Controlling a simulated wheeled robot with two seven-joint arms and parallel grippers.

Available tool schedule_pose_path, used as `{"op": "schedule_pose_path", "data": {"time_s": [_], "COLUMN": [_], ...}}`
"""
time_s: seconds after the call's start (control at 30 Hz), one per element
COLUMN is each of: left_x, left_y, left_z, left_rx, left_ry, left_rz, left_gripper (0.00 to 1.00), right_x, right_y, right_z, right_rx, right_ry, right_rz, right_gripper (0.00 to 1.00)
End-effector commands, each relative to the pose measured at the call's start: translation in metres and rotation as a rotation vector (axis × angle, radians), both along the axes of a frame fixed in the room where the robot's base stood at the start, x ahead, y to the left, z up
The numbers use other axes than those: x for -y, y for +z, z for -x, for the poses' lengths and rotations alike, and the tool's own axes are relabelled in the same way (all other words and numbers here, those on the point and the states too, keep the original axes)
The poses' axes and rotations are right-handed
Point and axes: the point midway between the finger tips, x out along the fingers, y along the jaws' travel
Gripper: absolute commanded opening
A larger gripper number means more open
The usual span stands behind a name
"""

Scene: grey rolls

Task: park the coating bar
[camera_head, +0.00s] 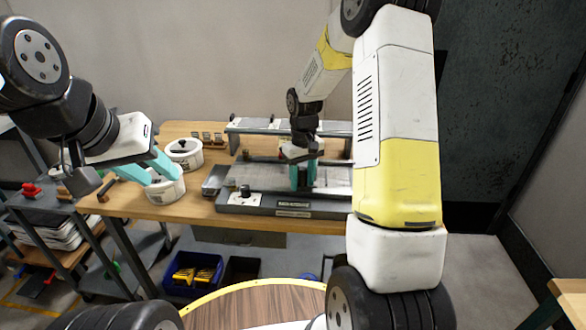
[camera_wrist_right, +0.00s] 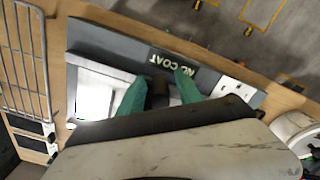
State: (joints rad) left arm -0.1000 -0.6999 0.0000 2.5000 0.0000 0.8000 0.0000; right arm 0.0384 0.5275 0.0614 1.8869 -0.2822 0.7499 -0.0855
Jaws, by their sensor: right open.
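My right gripper (camera_head: 303,178) is open and points down over the grey flat coating machine (camera_head: 325,208) on the wooden table. In the right wrist view its teal fingers (camera_wrist_right: 158,92) stand apart, with a dark block (camera_wrist_right: 158,88) showing between them; I cannot tell whether they touch it. No coating bar can be made out for certain; the wrist and fingers hide part of the machine. My left gripper (camera_head: 154,168) is open at the table's left, its teal fingers close above a white round tub (camera_head: 166,190). Contact there is unclear.
A second white tub (camera_head: 184,151) stands behind the first. A raised rack (camera_head: 270,126) runs behind the machine, with several small brown holders (camera_head: 207,138) to its left. A dark blue bin (camera_head: 192,272) sits below the table. A grey cart (camera_head: 50,210) stands at left.

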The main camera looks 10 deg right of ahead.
Motion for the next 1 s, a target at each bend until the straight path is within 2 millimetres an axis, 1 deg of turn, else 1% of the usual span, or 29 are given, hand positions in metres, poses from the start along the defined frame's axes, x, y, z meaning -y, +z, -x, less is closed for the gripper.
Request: {"op": "schedule_pose_path", "data": {"time_s": [0.1, 0.27, 0.3, 0.33, 1.0], "left_x": [0.0, 0.0, 0.0, 0.0, 0.0], "left_y": [0.0, 0.0, 0.0, 0.0, 0.0], "left_z": [0.0, 0.0, 0.0, 0.0, 0.0], "left_rx": [0.0, 0.0, 0.0, 0.0, 0.0], "left_ry": [0.0, 0.0, 0.0, 0.0, 0.0], "left_rz": [0.0, 0.0, 0.0, 0.0, 0.0], "left_gripper": [0.36, 0.36, 0.36, 0.36, 0.36], "right_x": [0.0, -0.0001, -0.0002, -0.0003, -0.0016], "right_y": [0.0002, 0.0004, 0.0004, 0.0004, 0.0009], "right_z": [0.0001, 0.0001, 0.0002, 0.0002, 0.0003], "right_rx": [0.0, 0.0, 0.0, 0.0, -0.001], "right_ry": [0.0, 0.0, 0.0, 0.0, 0.002], "right_rz": [0.0, 0.0, 0.0, 0.0, -0.002], "right_gripper": [0.41, 0.1, 0.02, 0.0, 0.0]}}
